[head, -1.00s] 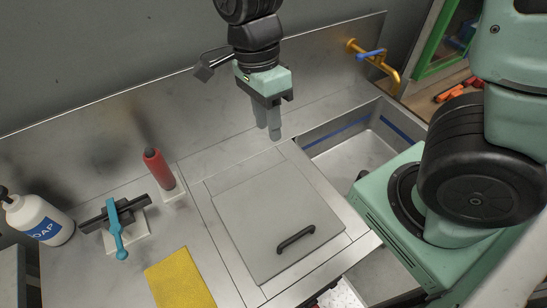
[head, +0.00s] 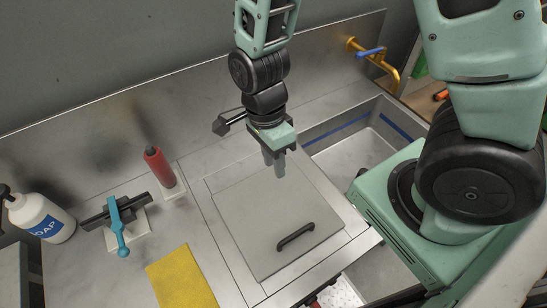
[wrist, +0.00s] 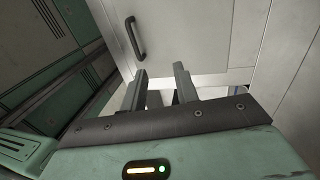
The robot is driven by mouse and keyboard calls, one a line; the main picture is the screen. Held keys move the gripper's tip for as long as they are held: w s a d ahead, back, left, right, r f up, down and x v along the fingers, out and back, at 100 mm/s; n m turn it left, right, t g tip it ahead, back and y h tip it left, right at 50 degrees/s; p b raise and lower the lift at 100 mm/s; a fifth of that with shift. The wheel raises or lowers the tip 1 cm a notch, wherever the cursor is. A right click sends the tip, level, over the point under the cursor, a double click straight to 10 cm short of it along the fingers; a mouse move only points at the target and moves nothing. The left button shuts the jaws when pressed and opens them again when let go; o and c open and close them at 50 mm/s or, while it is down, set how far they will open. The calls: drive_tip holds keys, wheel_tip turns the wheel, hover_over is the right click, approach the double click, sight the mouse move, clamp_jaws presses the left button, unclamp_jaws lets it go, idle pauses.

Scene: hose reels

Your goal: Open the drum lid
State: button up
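The drum lid (head: 262,222) is a flat grey square panel set in the steel counter, lying closed. Its black bar handle (head: 295,237) is near its front right edge. In the wrist view the lid (wrist: 185,35) and the handle (wrist: 135,37) show ahead of the fingers, the handle to the upper left. My gripper (head: 274,168) is above the back part of the lid, pointing down, away from the handle. In the wrist view my gripper (wrist: 160,82) has its two fingers apart with nothing between them.
A steel sink (head: 355,140) with a yellow tap (head: 390,72) is right of the lid. Left are a yellow cloth (head: 181,278), a red bottle (head: 158,168), a blue-handled tool (head: 117,226) and a soap bottle (head: 40,217). A steel backsplash (head: 200,105) rises behind.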

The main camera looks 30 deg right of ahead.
clamp_jaws()
drive_tip(key=shift+c, duration=2.2)
unclamp_jaws()
drive_tip(key=o, duration=0.7)
drive_tip(key=shift+r, duration=0.1)
drive_tip(key=b+v, duration=0.1)
drive_tip(key=v, duration=1.6)
drive_tip(key=shift+r, duration=0.15)
